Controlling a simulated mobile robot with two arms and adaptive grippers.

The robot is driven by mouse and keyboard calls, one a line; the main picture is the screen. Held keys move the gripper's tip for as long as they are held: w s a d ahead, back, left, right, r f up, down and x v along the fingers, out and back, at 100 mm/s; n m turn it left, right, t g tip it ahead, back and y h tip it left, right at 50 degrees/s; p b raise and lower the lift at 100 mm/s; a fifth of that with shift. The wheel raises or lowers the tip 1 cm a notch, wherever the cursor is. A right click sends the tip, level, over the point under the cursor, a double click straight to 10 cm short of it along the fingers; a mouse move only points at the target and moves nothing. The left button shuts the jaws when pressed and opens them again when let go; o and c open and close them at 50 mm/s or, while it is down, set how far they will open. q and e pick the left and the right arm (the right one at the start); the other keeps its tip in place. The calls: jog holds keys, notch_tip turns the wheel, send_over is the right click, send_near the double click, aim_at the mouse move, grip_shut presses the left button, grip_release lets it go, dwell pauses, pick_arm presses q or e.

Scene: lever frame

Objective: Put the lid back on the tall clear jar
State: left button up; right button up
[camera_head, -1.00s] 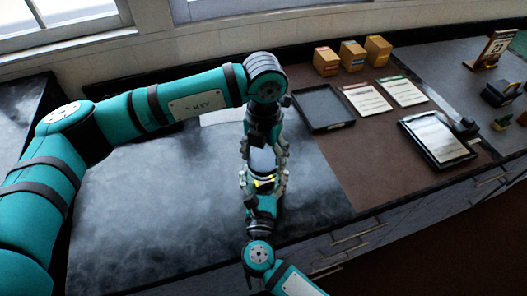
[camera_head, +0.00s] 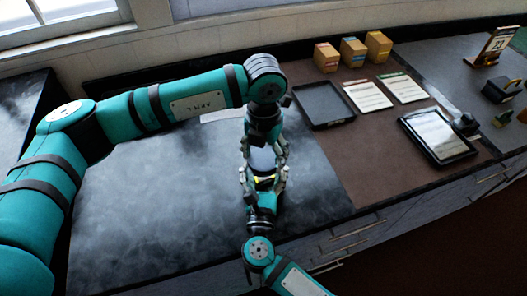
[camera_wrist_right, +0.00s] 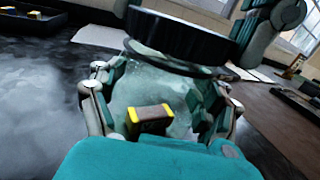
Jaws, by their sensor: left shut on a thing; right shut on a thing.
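The tall clear jar (camera_wrist_right: 150,88) stands between the fingers of my right gripper (camera_wrist_right: 160,105), which is shut on it. The dark round lid (camera_wrist_right: 190,40) is right over the jar's mouth, roughly level with it. I cannot tell whether it is seated or slightly above. My left gripper (camera_head: 264,152) comes down from the far side in the head view and is shut on the lid. The lid (camera_head: 262,159) shows there as a dark disc between the two grippers. My right gripper (camera_head: 264,184) reaches in from the near side. The jar is mostly hidden in the head view.
The dark worktop (camera_head: 150,205) to the left is clear. To the right are an empty black tray (camera_head: 323,104), two printed cards (camera_head: 368,97), a tablet (camera_head: 437,136), several small boxes (camera_head: 353,52) and a calendar stand (camera_head: 497,45).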

grip_shut()
pick_arm(q)
jog(key=m, duration=2.1)
jog(key=shift+m, duration=0.4)
jog(key=m, duration=0.9)
jog(key=shift+f+m, duration=0.1)
jog(key=shift+m, duration=0.3)
jog(key=m, duration=0.4)
jog(key=o, duration=1)
